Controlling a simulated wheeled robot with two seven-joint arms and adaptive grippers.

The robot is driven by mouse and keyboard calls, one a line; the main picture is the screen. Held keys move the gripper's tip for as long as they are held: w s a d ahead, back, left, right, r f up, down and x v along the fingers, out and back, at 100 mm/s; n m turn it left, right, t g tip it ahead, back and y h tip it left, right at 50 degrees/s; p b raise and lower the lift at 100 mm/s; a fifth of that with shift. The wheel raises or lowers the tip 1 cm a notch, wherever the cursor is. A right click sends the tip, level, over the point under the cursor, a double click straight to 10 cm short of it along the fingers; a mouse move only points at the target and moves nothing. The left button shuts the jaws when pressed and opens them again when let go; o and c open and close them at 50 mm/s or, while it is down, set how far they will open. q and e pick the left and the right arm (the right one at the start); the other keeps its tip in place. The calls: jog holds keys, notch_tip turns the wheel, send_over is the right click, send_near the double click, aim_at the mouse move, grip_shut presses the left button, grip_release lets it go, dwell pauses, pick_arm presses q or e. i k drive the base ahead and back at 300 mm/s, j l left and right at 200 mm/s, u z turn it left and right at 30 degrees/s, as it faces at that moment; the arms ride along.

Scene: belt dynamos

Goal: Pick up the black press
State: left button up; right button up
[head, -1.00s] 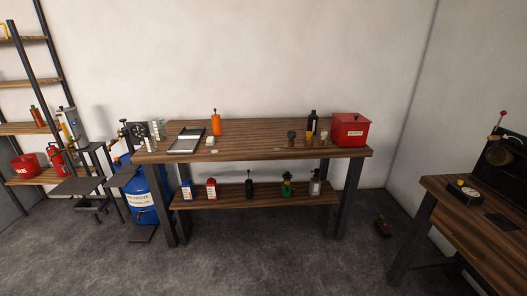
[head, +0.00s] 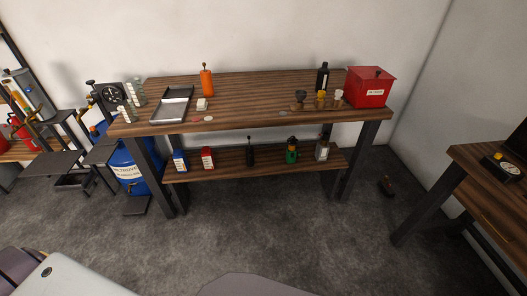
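A small dark upright object with a thin stem on top, which looks like the black press (head: 251,156), stands on the lower shelf (head: 228,168) of the wooden workbench (head: 240,95). A green object with an orange part (head: 291,151) stands to its right, and a red-and-white carton (head: 207,158) to its left, both apart from it. It is too small to make out in detail. Neither of my grippers is in view.
The bench top holds a metal tray (head: 173,105), an orange bottle (head: 207,82), a black bottle (head: 322,78) and a red box (head: 370,88). A blue drum (head: 128,172) stands left. A small dark object (head: 386,185) lies on the floor. Floor before the bench is clear.

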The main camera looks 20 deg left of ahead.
aim_at(249, 153)
jog(key=i+j+z, duration=0.15)
jog(key=j+z, duration=0.2)
jog(key=j, duration=0.4)
jog(key=j+z, duration=0.35)
jog(key=j, duration=0.4)
jog(key=j+z, duration=0.15)
jog(key=j, duration=0.35)
jog(key=k, duration=0.05)
